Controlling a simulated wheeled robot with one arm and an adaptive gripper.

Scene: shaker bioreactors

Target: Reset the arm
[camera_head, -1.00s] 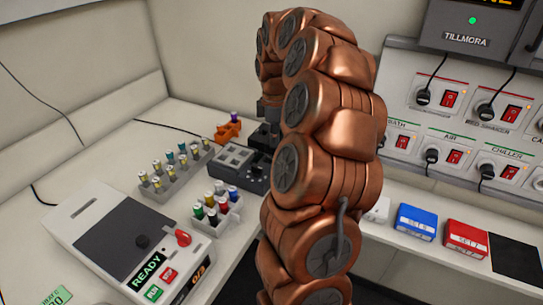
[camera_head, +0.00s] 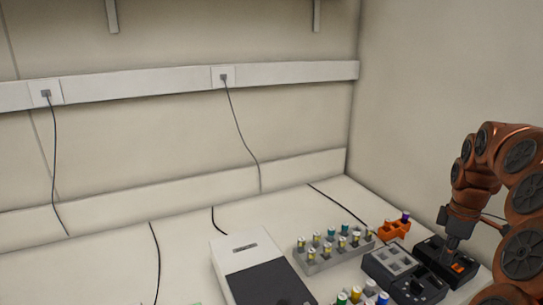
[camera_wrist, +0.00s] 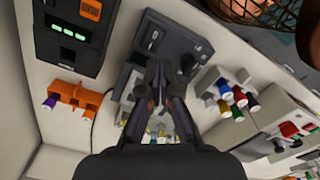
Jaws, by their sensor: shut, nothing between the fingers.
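My copper-coloured arm (camera_head: 520,165) stands at the right edge of the head view, bent over, with its wrist hanging down. My gripper (camera_head: 451,247) points down above the dark device with an orange switch (camera_head: 458,268). In the wrist view the gripper's fingers (camera_wrist: 160,75) are together and hold nothing. They hang over a dark grey block (camera_wrist: 178,45) with a knob and switch. I cannot tell whether the fingertips touch anything.
A vial rack (camera_head: 335,252), an orange holder (camera_head: 394,230) with a purple-capped vial, and a white device with a dark top (camera_head: 262,240) stand close by on the bench. The wrist view shows a coloured-cap vial holder (camera_wrist: 225,92) right of the fingers. The bench at left is mostly clear.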

